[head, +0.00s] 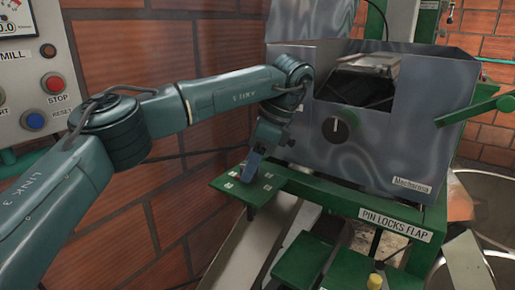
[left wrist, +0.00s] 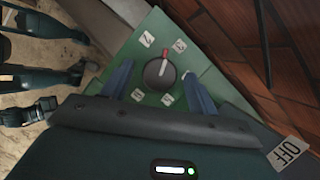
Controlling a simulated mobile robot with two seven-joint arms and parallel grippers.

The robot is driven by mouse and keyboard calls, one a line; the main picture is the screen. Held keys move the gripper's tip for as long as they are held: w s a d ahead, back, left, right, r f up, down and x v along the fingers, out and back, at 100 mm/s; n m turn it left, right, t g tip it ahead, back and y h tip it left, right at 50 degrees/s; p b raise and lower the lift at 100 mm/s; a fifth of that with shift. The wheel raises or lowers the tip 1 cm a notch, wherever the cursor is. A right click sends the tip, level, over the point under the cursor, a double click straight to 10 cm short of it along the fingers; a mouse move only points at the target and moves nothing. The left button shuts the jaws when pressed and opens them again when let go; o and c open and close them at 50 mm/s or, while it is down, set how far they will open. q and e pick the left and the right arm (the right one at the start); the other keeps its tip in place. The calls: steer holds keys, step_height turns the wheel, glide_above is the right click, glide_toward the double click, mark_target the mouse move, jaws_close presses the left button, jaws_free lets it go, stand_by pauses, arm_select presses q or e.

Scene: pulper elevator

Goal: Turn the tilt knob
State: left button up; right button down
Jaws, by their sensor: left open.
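A round dark knob (left wrist: 159,73) with a red-and-white pointer sits on a green plate (left wrist: 150,30) in the left wrist view, with several small white labels around it. I cannot read a tilt label. My left gripper (left wrist: 157,80) is open, its blue fingers on either side of the knob; I cannot tell whether they touch it. In the head view my left gripper (head: 252,168) points down at the green plate (head: 243,191) and hides that knob. Another black knob (head: 336,129) with a white pointer is on the front of the grey metal box (head: 400,150).
A brick wall (head: 110,50) stands close behind my left arm. A control panel (head: 30,80) with a red stop button is at the left. A green beam (head: 345,197) labelled "PIN LOCKS FLAP" runs below the box. A green lever (head: 475,108) sticks out at the right.

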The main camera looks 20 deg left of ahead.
arm_select(q)
steer(key=p+v, duration=0.4)
steer(key=v, duration=0.9)
arm_select(e)
steer(key=shift+s+d+r+m+g+h, duration=0.3)
steer(key=shift+s+d+h, duration=0.1)
steer(key=shift+d, duration=0.3)
steer(key=shift+w, duration=0.15)
